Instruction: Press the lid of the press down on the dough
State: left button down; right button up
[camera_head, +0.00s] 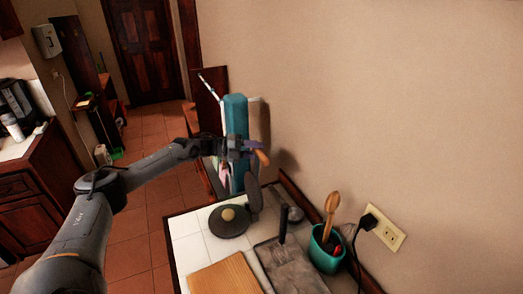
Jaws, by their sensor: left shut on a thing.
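The press stands on the white tiled counter (184,226). Its round dark base (229,229) lies flat, with a pale ball of dough (228,213) on it. The dark lid (254,195) stands raised, nearly upright, at the right of the base and apart from the dough. My left gripper (252,146) is above the lid and shut on an orange-brown piece (263,157), which looks like the press's handle. The fingers partly hide where the handle meets the lid. My right gripper is not in view.
A wooden board (225,275) and a dark flat pan (292,268) with an upright black handle lie at the front. The wall closes off the right side.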

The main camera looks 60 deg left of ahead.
pick_arm(q)
jog(key=shift+s+a+r+p, duration=0.1)
jog(key=shift+s+r+p, duration=0.1)
jog(key=shift+s+p, duration=0.5)
jog(key=shift+m+t, duration=0.3)
jog(key=shift+t, duration=0.4)
jog(key=s+p, duration=0.4)
jog(key=shift+s+a+r+p, duration=0.15)
jog(key=shift+a+p, duration=0.15)
jog(key=shift+p, duration=0.1)
jog(key=s+f+m+t+h+p, duration=0.1)
jog(key=s+h+p, duration=0.1)
jog(key=s, duration=0.4)
jog(key=shift+a+f+t, duration=0.15)
jog(key=shift+a+t, duration=0.25)
jog(key=c, duration=0.9)
grip_release()
jog(key=shift+f, duration=0.15)
